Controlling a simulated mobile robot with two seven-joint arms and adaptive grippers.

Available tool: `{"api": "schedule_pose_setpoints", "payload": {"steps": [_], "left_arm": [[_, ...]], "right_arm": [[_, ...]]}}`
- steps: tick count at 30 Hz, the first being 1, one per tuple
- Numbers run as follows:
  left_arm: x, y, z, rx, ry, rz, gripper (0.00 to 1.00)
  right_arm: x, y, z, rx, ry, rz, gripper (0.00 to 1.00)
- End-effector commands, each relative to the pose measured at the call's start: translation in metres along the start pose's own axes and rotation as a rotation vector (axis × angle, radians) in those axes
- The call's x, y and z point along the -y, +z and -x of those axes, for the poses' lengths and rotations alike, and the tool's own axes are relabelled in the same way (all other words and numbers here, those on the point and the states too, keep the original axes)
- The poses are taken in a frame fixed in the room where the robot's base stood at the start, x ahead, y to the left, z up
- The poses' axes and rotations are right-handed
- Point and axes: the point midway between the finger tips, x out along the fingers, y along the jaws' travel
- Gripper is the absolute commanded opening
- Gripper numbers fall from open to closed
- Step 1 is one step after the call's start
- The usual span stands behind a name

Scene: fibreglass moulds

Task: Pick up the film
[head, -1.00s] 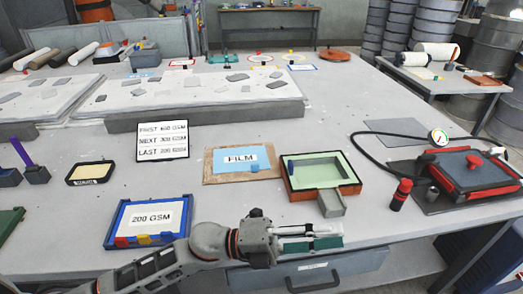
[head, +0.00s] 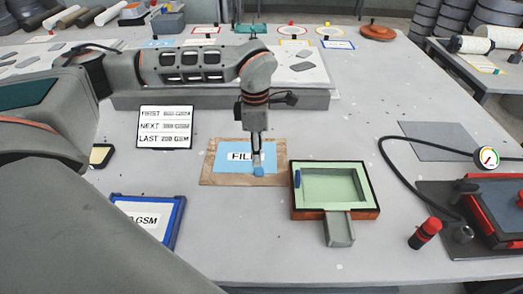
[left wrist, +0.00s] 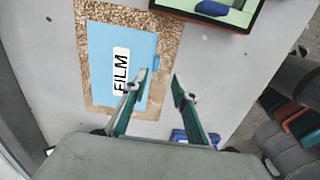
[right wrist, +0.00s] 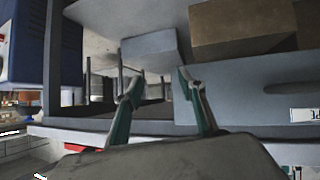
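The film is a light blue sheet (head: 226,162) labelled FILM, lying flat on a brown board (head: 210,180). It also shows in the left wrist view (left wrist: 102,45). A small blue tab (head: 258,171) sits at its right edge; in the left wrist view (left wrist: 156,62) it lies just beyond the fingertips. My left gripper (head: 257,164) points down over the film's right part, close to the tab. In the left wrist view its fingers (left wrist: 160,79) are apart and empty. My right gripper (right wrist: 156,82) is open and empty, facing the storage under a worktop.
A green-lined mould (head: 335,187) with a dark rim and front spout stands just right of the film. A blue-framed tray (head: 172,222) is partly hidden by my left arm. A card (head: 165,127) stands behind left. A red-black cylinder (head: 425,233) and hose are at right.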

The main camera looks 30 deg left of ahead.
Motion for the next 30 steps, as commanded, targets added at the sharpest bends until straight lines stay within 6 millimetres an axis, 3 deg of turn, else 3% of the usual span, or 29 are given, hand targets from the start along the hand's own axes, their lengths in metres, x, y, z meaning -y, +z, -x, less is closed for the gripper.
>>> {"api": "schedule_pose_setpoints", "payload": {"steps": [4, 21, 30], "left_arm": [[-0.007, -0.008, -0.002, -0.021, 0.02, 0.011, 0.28], [-0.007, -0.008, -0.069, -0.018, 0.018, 0.009, 0.28], [-0.007, -0.008, -0.074, -0.016, 0.019, 0.009, 0.28]], "right_arm": [[0.0, -0.001, 0.0, -0.002, 0.0, 0.0, 0.4], [0.0, -0.004, 0.003, -0.001, 0.0, 0.0, 0.4], [0.0, -0.004, 0.003, -0.001, 0.0, 0.0, 0.4]]}}
